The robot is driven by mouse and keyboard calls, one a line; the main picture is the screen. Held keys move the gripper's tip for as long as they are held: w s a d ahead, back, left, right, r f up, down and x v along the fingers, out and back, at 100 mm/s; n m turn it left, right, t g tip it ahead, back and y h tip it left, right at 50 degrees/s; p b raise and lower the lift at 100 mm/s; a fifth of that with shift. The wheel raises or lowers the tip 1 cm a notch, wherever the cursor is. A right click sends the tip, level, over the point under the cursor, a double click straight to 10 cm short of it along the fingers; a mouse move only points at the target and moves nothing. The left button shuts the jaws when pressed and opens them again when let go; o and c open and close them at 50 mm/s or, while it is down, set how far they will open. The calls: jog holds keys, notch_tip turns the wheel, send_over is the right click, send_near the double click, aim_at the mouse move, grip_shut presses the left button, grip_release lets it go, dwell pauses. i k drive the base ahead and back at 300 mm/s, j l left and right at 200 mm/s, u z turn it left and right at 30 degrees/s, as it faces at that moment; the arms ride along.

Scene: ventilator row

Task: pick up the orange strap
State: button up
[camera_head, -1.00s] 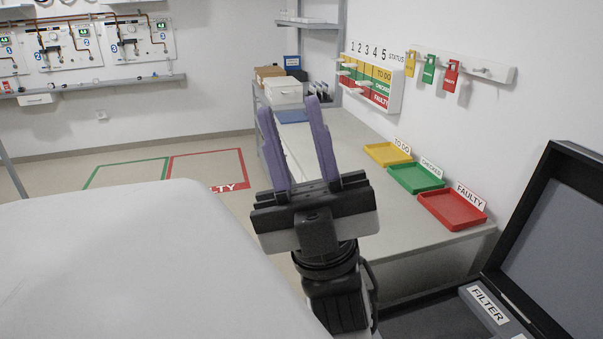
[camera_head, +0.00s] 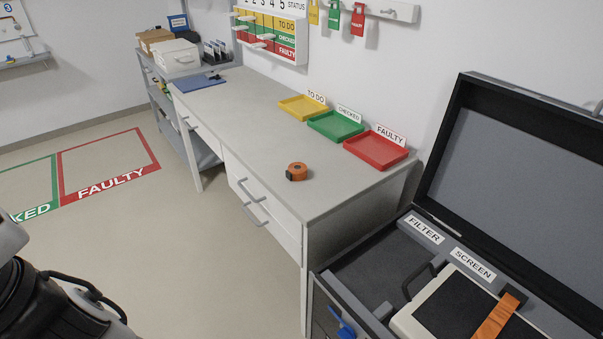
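A small rolled orange strap (camera_head: 297,170) with a dark piece at its side sits on the grey worktop (camera_head: 230,120), near its front right part. A flat orange band (camera_head: 498,316) with a dark end lies across a white-framed panel in the open case at the lower right. I cannot tell for sure which of the two the task means. My gripper is out of view; only part of my arm shows at the lower left. Nothing of mine touches either orange thing.
Yellow (camera_head: 303,107), green (camera_head: 335,125) and red (camera_head: 376,149) trays stand along the wall behind the roll. The open case (camera_head: 447,150) has its lid raised at right. Drawer handles (camera_head: 254,213) stick out at the worktop's front. Floor at left is clear.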

aim_at(296, 171)
jog(key=i+j+z, duration=0.15)
jog(key=i+j, duration=0.2)
jog(key=i, duration=0.15)
jog(key=i+j+z, duration=0.1)
jog(key=i+j, duration=0.25)
jog(key=i, duration=0.15)
